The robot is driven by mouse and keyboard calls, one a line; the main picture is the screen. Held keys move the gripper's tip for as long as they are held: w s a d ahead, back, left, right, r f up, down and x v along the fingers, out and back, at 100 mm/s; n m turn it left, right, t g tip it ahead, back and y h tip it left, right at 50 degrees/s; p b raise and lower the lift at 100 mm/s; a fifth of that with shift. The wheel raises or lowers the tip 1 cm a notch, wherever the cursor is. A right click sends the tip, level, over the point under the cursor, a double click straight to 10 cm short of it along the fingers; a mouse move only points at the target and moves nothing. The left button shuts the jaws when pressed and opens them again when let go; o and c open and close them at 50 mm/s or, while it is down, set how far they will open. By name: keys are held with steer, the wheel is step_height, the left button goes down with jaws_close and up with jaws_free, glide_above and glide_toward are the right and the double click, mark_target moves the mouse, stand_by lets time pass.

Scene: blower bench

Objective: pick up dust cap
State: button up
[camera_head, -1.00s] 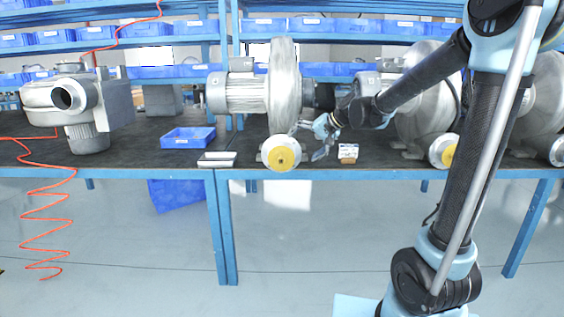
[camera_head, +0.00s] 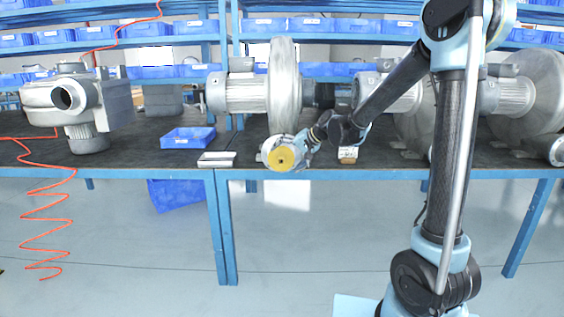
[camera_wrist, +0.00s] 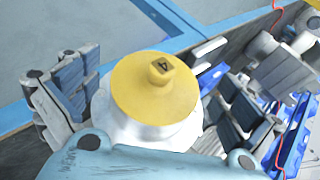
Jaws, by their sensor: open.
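The dust cap (camera_head: 281,158) is a yellow disc on the round pale outlet of the middle blower, facing the front of the bench. In the wrist view, the dust cap (camera_wrist: 155,92) shows a raised centre knob marked "4", with a white flange around and below it. My gripper (camera_head: 303,147) is at the right side of this outlet in the head view. In the wrist view my gripper (camera_wrist: 155,88) is open, one finger to the left of the cap and one to the right. I see no clear contact; depth along the fingers is hard to tell.
The blower's grey housing (camera_head: 285,85) stands just behind the outlet. A blue bin (camera_head: 188,138) and a small pale tray (camera_head: 216,159) lie to the left. A small labelled block (camera_head: 348,154) sits to the right. More blowers stand behind my arm.

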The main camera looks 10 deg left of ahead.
mark_target(284, 159)
steer(key=shift+x, duration=1.5)
steer(key=c, duration=0.7)
steer(key=shift+c, duration=0.3)
steer(key=shift+s, duration=0.1)
steer(key=s+d+r, duration=0.1)
steer(key=s+r, duration=0.1)
steer(key=s, duration=0.2)
steer(key=s+d+r, duration=0.1)
steer(key=s+r, duration=0.2)
steer(key=s, duration=0.2)
steer(key=s+d+r, duration=0.1)
steer(key=s+r, duration=0.2)
steer(key=s, duration=0.1)
steer(key=shift+s+d, duration=0.15)
steer(key=shift+s, duration=0.1)
steer(key=shift+c, duration=0.5)
